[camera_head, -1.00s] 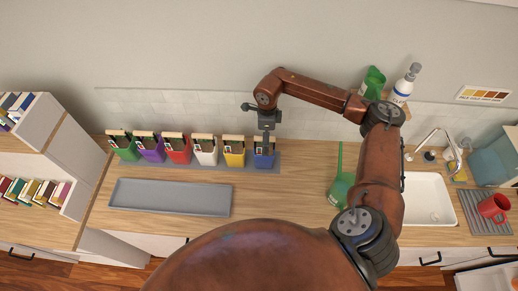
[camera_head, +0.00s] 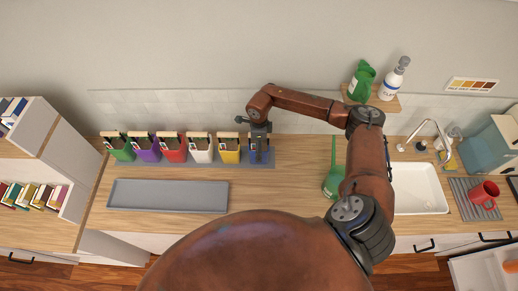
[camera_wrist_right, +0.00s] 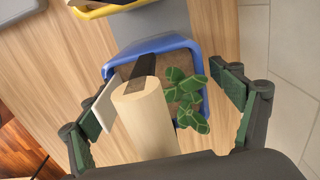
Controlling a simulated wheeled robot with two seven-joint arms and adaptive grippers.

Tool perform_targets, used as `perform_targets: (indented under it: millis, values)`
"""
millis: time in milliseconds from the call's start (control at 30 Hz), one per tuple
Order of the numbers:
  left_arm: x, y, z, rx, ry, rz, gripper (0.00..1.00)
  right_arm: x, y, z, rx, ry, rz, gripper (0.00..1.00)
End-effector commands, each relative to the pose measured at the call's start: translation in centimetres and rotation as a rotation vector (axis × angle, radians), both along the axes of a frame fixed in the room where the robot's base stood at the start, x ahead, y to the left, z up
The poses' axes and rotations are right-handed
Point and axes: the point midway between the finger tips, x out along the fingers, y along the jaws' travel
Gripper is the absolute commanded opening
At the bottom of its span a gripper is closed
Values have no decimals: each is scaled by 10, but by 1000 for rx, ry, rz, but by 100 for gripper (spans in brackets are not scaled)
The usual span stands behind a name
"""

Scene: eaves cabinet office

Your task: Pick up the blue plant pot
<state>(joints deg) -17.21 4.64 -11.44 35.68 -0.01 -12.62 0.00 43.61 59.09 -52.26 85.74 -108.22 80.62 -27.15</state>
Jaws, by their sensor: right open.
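The blue plant pot (camera_head: 268,159) stands at the right end of a row of coloured pots on the counter. My right gripper (camera_head: 259,150) is over it, pointing down. In the right wrist view, the blue pot (camera_wrist_right: 158,46) shows its rim, soil, a green plant, a pale wooden handle and a white tag. The open fingers of my right gripper (camera_wrist_right: 165,110) are on either side of the pot, with gaps visible. The near part of the pot is hidden by the handle and gripper body. My left gripper is not in view.
The yellow pot (camera_head: 229,156) is close on the left of the blue one, then white, red, purple and green pots. A grey tray (camera_head: 168,196) lies in front. A green watering can (camera_head: 332,184) and the sink (camera_head: 418,188) are to the right.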

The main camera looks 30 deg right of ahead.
Motion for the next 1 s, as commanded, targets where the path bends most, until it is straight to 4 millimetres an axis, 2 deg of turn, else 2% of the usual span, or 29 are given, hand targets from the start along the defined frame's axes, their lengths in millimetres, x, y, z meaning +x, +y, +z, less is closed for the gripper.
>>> perform_targets:
  millis: [67,167,1000]
  values:
    - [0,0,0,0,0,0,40,0,0,0,0,0,0,86]
    - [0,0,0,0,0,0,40,0,0,0,0,0,0,79]
    - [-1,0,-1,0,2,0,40,0,0,0,-1,1,0,22]
